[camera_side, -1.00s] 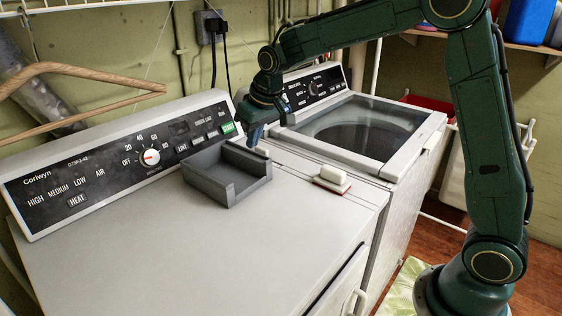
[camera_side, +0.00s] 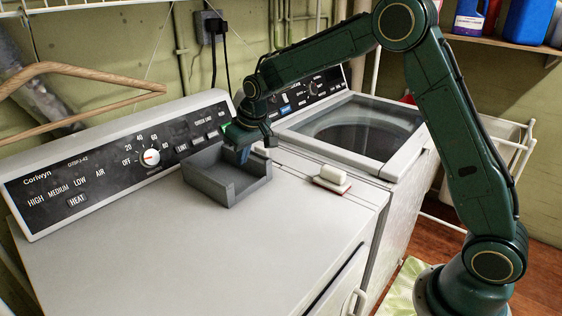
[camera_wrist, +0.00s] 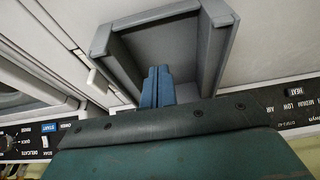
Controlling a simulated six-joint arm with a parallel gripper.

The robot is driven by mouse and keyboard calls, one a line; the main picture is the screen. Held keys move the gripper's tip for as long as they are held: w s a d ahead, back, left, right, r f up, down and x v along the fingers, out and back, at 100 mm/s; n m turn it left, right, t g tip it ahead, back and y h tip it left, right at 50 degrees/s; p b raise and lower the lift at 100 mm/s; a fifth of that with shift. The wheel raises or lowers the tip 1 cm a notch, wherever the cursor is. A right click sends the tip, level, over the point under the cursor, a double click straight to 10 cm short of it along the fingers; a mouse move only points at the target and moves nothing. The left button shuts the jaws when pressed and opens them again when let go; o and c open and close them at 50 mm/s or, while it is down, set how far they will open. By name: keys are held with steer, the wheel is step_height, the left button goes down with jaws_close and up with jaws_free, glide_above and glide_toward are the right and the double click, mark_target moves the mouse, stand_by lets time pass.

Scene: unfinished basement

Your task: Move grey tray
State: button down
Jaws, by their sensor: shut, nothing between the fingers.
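The grey tray (camera_side: 222,192) sits on the white top of the left machine, just in front of its control panel. It is an open box with a low gap in its front wall, and it looks empty. It also shows in the wrist view (camera_wrist: 190,45). My gripper (camera_side: 244,155) is at the tray's back right part, pointing down. In the wrist view its blue fingers (camera_wrist: 157,85) are together with nothing between them and overlap the tray's inside. I cannot tell whether they touch the tray.
A white block with a reddish base (camera_side: 332,178) lies right of the tray. The machine with a glass lid (camera_side: 362,125) stands at the back right. The control panel (camera_side: 120,160) rises behind the tray. The white top (camera_side: 190,250) is clear in front. A wooden hanger (camera_side: 80,73) hangs at left.

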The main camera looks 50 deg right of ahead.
mark_target(240, 183)
steer(key=x, duration=0.6)
steer(key=shift+f, duration=0.3)
steer(key=shift+s+r, duration=0.15)
steer(key=shift+s, duration=1.8)
steer(key=s, duration=2)
steer(key=shift+s+d, duration=0.1)
steer(key=shift+s, duration=0.1)
steer(key=shift+w, duration=0.1)
